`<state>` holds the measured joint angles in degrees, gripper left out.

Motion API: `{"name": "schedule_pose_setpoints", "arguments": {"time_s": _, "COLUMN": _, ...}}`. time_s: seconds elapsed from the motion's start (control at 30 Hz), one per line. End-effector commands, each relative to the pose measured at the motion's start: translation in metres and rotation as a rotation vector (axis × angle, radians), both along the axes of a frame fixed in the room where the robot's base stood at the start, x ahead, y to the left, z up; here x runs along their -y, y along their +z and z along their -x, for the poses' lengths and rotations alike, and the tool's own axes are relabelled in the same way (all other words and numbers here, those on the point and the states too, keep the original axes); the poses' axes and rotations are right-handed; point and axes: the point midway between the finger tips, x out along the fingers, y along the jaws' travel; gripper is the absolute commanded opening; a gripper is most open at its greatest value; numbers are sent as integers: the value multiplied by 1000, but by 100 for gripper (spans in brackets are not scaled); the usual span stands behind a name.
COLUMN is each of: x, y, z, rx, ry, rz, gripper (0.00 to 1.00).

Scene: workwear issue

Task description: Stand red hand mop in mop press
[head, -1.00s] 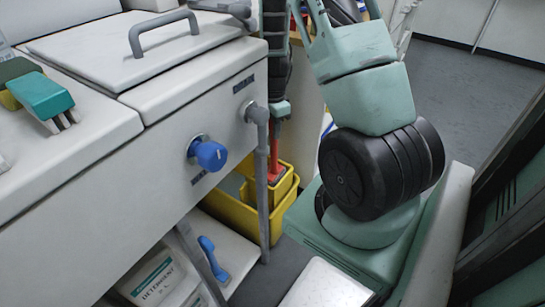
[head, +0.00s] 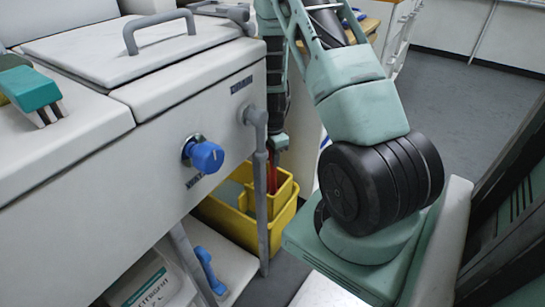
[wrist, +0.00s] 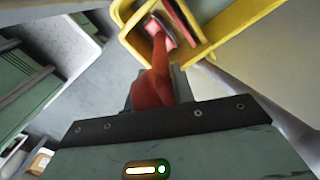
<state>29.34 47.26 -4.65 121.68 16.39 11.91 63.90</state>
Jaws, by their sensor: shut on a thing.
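The red hand mop is upright in my gripper; its red handle shows in the wrist view (wrist: 155,85) and a small part shows in the head view (head: 271,178). My gripper (wrist: 160,88) is shut on the handle; in the head view it hangs (head: 277,145) just above the yellow mop press (head: 285,193). In the wrist view the mop's pinkish lower end reaches within the press's yellow rim (wrist: 222,38). I cannot tell whether it touches the bottom. The press sits on a yellow bucket (head: 283,230), partly hidden by a grey leg.
A white sink unit (head: 130,180) with a blue knob (head: 205,156) and grey pipe leg (head: 259,200) stands close left of my gripper. A blue-handled tool (head: 208,270) and detergent box (head: 150,285) lie on its low shelf. Grey floor (head: 465,85) is free at the far right.

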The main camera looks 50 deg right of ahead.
Motion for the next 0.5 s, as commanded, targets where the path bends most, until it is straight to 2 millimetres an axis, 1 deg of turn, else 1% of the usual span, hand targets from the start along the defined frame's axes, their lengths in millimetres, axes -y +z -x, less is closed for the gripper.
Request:
{"name": "schedule_pose_setpoints", "arguments": {"time_s": 0.03, "x": 0, "y": -2, "z": 0, "rx": 0, "ry": 0, "rz": 0, "gripper": 0}}
{"name": "schedule_pose_setpoints", "arguments": {"time_s": 0.07, "x": 0, "y": -2, "z": 0, "rx": 0, "ry": -1, "rz": 0, "gripper": 27}}
{"name": "schedule_pose_setpoints", "arguments": {"time_s": 0.1, "x": 0, "y": -2, "z": 0, "rx": 0, "ry": -1, "rz": 0, "gripper": 38}}
{"name": "schedule_pose_setpoints", "arguments": {"time_s": 0.13, "x": 0, "y": -2, "z": 0, "rx": 0, "ry": 0, "rz": 0, "gripper": 46}}
{"name": "schedule_pose_setpoints", "arguments": {"time_s": 0.4, "x": 0, "y": -1, "z": 0, "rx": 0, "ry": 0, "rz": 0, "gripper": 46}}
{"name": "schedule_pose_setpoints", "arguments": {"time_s": 0.5, "x": 0, "y": 4, "z": 0, "rx": 1, "ry": 1, "rz": 0, "gripper": 46}}
